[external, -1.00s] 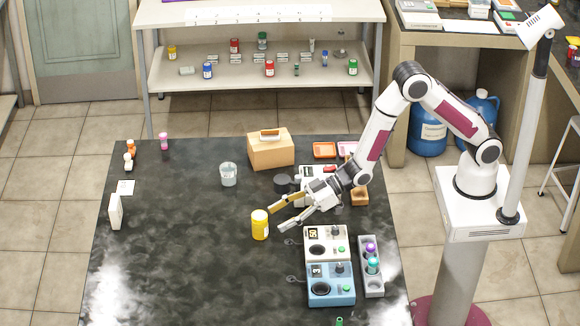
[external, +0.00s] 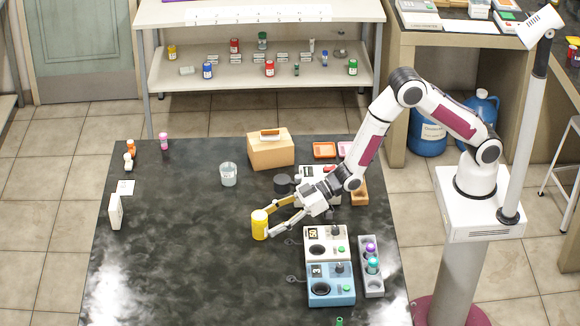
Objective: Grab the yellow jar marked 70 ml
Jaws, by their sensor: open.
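The yellow jar (external: 260,226) stands upright on the black table. It has a white label whose marking is too small to read. My gripper (external: 269,222) is at the jar's right side, with its fingers pointing left at it. The fingers are open, one toward the back and one toward the front of the jar. From this view I cannot tell whether either finger touches the jar.
Two stirrer-like devices, one white (external: 327,243) and one blue (external: 331,284), stand just front-right of the jar. A grey rack (external: 371,285) holds vials beside them. A beaker (external: 228,175) and a brown box (external: 270,151) stand behind.

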